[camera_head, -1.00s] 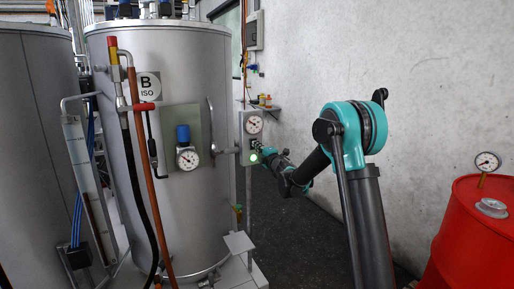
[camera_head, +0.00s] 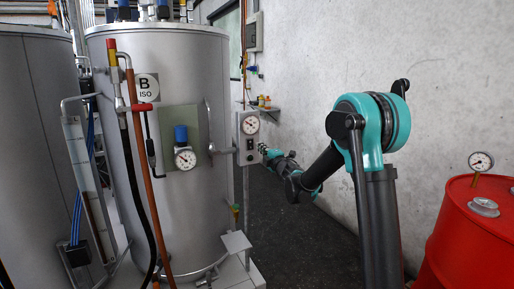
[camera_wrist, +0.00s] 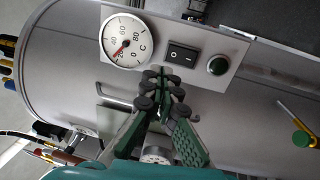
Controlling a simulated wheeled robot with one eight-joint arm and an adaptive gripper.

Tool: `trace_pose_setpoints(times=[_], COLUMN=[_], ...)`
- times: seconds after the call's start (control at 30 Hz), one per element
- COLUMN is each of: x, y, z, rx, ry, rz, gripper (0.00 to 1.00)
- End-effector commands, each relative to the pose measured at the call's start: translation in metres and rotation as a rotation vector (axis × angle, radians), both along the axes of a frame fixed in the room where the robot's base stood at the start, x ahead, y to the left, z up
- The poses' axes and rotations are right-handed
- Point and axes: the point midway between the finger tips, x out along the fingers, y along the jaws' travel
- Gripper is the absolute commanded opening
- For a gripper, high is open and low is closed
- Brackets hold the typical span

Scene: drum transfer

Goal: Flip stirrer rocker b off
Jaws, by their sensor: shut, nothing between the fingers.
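The grey switch panel (camera_head: 249,138) stands beside tank B, with a round gauge at its top. In the wrist view the black stirrer rocker (camera_wrist: 183,54) sits between the dial gauge (camera_wrist: 125,42) and a round indicator lamp (camera_wrist: 218,65). The lamp is dark green and unlit. The rocker's exact tilt is hard to tell. My gripper (camera_wrist: 161,90) is shut and empty, its dark fingertips just off the panel edge and apart from the rocker. In the head view my gripper (camera_head: 264,150) is just right of the panel.
Tank B (camera_head: 170,220) fills the middle left, with pipes and a hose in front. A red drum (camera_head: 475,235) with a gauge stands at the right. A green-handled valve (camera_wrist: 301,138) projects from the tank. The dark floor behind the arm is clear.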

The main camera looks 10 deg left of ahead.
Motion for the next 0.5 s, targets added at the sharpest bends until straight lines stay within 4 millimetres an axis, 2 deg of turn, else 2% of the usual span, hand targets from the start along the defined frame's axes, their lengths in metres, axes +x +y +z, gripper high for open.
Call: trace_pose_setpoints(times=[0.2, 0.5], x=[-0.031, -0.046], y=[-0.021, -0.031], z=[0.005, 0.008], rx=[0.0, 0.002], ry=[0.0, 0.001], rz=[-0.001, 0.0], gripper=[0.0, 0.0])
